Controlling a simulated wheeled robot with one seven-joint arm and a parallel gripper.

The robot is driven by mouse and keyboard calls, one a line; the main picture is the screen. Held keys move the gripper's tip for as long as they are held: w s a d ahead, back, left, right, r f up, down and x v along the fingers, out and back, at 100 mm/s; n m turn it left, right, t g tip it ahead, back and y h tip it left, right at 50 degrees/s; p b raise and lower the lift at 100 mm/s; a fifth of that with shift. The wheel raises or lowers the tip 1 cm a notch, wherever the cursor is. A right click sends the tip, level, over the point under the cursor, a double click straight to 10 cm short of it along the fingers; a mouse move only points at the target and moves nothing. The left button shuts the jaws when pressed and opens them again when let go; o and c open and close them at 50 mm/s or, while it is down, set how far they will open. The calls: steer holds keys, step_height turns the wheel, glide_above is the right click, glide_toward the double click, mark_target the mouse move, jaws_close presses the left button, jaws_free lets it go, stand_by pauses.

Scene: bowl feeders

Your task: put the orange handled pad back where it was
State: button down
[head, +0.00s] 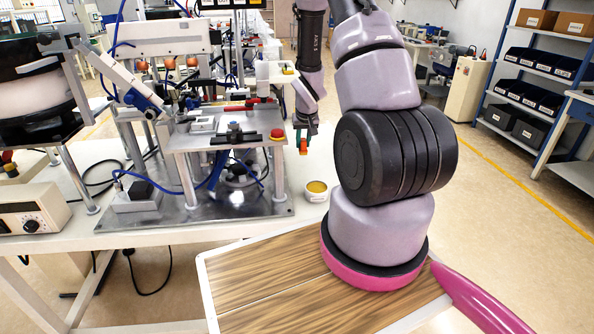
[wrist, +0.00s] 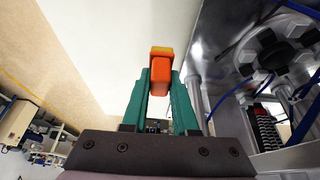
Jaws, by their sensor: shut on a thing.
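The orange handled pad (wrist: 160,80) is between the green fingers of my gripper (wrist: 160,88) in the wrist view. The gripper is shut on its orange part, and a yellowish-orange edge shows at the far end. In the head view the pad (head: 303,147) is a small orange patch at the tips of my gripper (head: 303,143). It is above the white table, just right of the feeder machine. A small white cup (head: 316,194) with a yellow-brown top stands on the table below and slightly right of it. The pad's underside is hidden.
The feeder machine's metal plate (head: 208,139), with a red button (head: 277,135) at its right corner, is close on the left. Its base plate (head: 255,208) lies on the table. A wood-topped surface (head: 270,270) is in front. Table around the cup is clear.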

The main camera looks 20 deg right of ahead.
mark_target(303, 150)
steer(key=f, duration=0.5)
steer(key=shift+w+f, duration=0.25)
steer(key=shift+f, duration=2.2)
steer(key=shift+f, duration=0.1)
steer(key=c, duration=0.7)
jaws_free()
